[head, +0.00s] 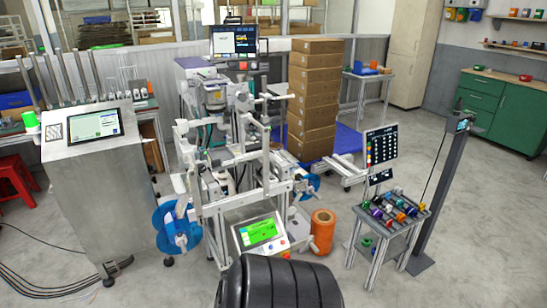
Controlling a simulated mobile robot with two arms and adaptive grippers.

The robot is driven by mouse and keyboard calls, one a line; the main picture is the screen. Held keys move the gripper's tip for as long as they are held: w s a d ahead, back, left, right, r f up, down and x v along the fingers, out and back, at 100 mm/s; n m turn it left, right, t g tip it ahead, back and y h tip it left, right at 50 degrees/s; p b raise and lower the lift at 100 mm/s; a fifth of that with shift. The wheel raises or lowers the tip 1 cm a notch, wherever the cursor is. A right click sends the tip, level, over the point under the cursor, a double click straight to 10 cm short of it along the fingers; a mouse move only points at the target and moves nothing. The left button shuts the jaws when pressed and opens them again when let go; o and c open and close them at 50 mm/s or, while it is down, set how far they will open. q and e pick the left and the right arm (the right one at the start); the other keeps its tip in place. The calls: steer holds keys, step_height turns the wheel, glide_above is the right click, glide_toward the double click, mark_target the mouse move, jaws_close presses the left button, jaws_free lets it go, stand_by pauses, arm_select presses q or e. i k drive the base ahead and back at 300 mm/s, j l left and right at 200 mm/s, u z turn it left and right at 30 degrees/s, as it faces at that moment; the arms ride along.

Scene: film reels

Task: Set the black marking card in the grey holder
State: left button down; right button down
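A black board (382,144) with rows of white marks and some coloured spots stands upright at the back of a small grey-framed stand at the right. A smaller dark card (381,176) with light marks sits just below it. I cannot tell which of these is the marking card. No grey holder can be made out with certainty at this size. Neither of my grippers shows in the head view.
The small stand (381,237) carries several coloured reels. A dark post (442,190) stands beside it. A large machine (235,170) with blue reels fills the middle, with an orange roll (322,232) at its foot. Stacked cartons (313,100) stand behind. Floor at the lower right is clear.

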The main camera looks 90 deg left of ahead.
mark_target(221, 156)
steer(key=u, duration=1.95)
steer(key=i+u, duration=0.1)
steer(key=u, duration=0.35)
steer(key=i+u, duration=0.1)
steer(key=u, duration=0.3)
steer(key=i+u, duration=0.1)
steer(key=u, duration=0.35)
steer(key=l+u, duration=0.1)
steer(key=u, duration=0.35)
steer(key=i+l, duration=0.55)
steer(key=i+l+u, duration=0.1)
steer(key=i+l, duration=0.4)
steer(key=l, duration=0.25)
